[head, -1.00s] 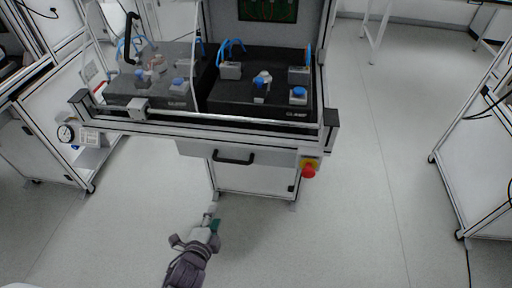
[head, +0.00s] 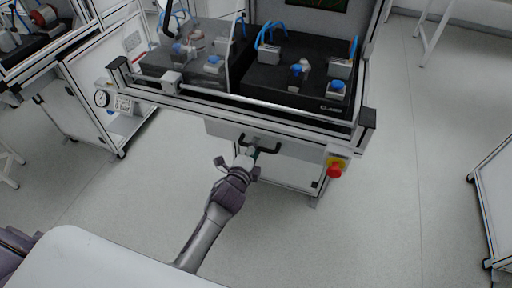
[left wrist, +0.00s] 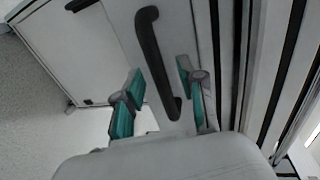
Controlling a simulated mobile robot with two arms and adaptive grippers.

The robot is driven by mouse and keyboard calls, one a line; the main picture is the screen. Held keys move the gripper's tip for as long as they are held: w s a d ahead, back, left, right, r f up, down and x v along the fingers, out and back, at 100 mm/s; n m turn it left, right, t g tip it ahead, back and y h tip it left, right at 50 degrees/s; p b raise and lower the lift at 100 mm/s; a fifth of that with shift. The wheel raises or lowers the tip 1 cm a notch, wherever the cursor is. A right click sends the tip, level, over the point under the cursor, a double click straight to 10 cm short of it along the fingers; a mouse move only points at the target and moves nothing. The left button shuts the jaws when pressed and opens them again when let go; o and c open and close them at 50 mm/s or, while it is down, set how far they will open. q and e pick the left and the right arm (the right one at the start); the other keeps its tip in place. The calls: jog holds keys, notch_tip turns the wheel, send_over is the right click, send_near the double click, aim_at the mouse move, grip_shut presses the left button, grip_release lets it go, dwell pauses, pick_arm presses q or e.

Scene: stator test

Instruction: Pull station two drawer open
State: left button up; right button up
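The station's drawer (head: 222,128) has a pale front with a black bar handle (head: 268,150), below the worktop. The drawer looks shut. My left gripper (head: 252,152) is at the handle. In the left wrist view, its two teal-padded fingers (left wrist: 160,92) stand apart, one on each side of the black handle (left wrist: 152,50). Gaps show between the pads and the handle, so the gripper is open around its lower end. My right gripper is not in view.
A red emergency stop (head: 334,170) on a yellow base is right of the drawer. Above is the worktop with black fixture plates (head: 285,92) and a front rail. A cart with a gauge (head: 101,98) stands left.

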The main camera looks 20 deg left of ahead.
pick_arm(q)
jog(key=shift+w+f, duration=0.15)
jog(key=shift+w, duration=0.45)
grip_shut()
